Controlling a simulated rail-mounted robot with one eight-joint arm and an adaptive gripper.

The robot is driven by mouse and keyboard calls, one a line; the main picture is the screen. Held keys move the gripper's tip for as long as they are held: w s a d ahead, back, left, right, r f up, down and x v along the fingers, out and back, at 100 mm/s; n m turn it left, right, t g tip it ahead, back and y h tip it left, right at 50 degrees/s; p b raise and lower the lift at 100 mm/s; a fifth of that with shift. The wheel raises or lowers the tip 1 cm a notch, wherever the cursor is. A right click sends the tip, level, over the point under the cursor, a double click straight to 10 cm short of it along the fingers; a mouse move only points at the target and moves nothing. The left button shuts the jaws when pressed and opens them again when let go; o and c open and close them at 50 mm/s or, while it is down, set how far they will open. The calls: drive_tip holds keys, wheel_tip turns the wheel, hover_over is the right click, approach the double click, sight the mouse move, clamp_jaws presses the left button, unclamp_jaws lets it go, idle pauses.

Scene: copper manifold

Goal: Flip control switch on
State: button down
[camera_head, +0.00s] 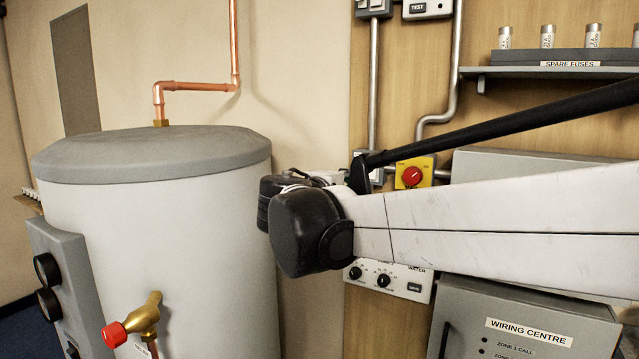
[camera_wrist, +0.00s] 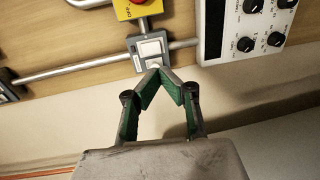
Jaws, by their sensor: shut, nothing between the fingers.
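A small grey switch box with a white rocker plate (camera_wrist: 152,48) is at the top centre of the wrist view, fixed to the wooden board. It appears to be the control switch; its on or off position is too small to read. My gripper (camera_wrist: 160,71) is shut and empty, its green-lined fingers meeting at the tips. The tips overlap the lower edge of the box in the picture; I cannot tell whether they touch it. In the head view my arm covers most of this area, and the fingers do not show.
A yellow isolator with a red knob (camera_head: 412,175) sits right beside the switch box. A control panel with black dials (camera_head: 383,281), conduits, a grey wiring centre box (camera_head: 530,310) and a fuse shelf (camera_head: 560,71) are around. A large cylinder (camera_head: 170,230) stands left.

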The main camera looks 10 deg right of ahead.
sight(372, 179)
drive_tip(key=p+x, duration=0.3)
drive_tip(key=x, duration=0.9)
drive_tip(key=shift+w, duration=0.1)
